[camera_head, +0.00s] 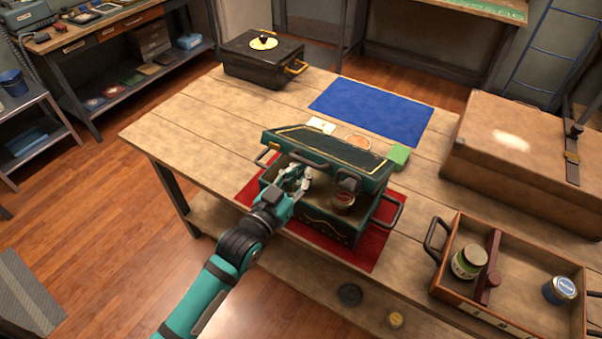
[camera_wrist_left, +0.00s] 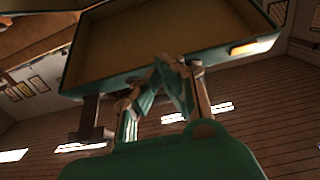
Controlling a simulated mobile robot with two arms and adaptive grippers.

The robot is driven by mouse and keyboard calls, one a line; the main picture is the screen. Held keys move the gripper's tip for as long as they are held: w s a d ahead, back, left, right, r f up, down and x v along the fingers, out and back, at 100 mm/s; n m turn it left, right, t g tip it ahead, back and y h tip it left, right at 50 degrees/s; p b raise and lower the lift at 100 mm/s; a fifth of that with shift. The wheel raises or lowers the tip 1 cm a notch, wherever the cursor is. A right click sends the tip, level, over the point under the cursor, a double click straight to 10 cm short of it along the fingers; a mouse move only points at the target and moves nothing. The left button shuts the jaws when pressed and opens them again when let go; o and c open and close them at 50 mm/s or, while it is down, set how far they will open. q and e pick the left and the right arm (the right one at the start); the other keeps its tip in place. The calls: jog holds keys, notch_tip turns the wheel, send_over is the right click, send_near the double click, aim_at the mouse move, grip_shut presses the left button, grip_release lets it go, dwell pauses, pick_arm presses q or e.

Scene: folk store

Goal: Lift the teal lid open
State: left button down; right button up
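My left gripper (camera_head: 302,178) is at the near, left part of the opening, below the lid's edge. In the left wrist view the lid's brown inside (camera_wrist_left: 170,35) and teal rim fill the top. The fingertips (camera_wrist_left: 167,62) come together there and overlap the rim; whether they press on it or only lie in front is unclear. My right gripper is not in view.
The toolbox sits on a red mat (camera_head: 376,251) on a wooden table. A green block (camera_head: 399,155) is close to the lid's right end, and a blue mat (camera_head: 372,110) lies behind. An open wooden crate (camera_head: 525,265) and a large brown case (camera_head: 510,140) stand to the right.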

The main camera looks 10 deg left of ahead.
pick_arm(q)
jog(key=shift+w+d+r+p, duration=0.15)
jog(key=shift+w+r+p, duration=0.15)
jog(key=shift+r+p, duration=0.2)
jog(key=shift+w+d+r+p, duration=0.1)
jog(key=shift+w+r+p, duration=0.25)
jog(key=shift+r, duration=0.45)
jog(key=shift+w, duration=0.1)
jog(key=p+v, duration=0.3)
jog(key=v, duration=0.3)
jog(key=p, duration=0.1)
send_near(305, 162)
jog(key=shift+s+a+f, duration=0.15)
jog(key=shift+s+f, duration=0.1)
jog(key=shift+f, duration=0.1)
dwell(0.6)
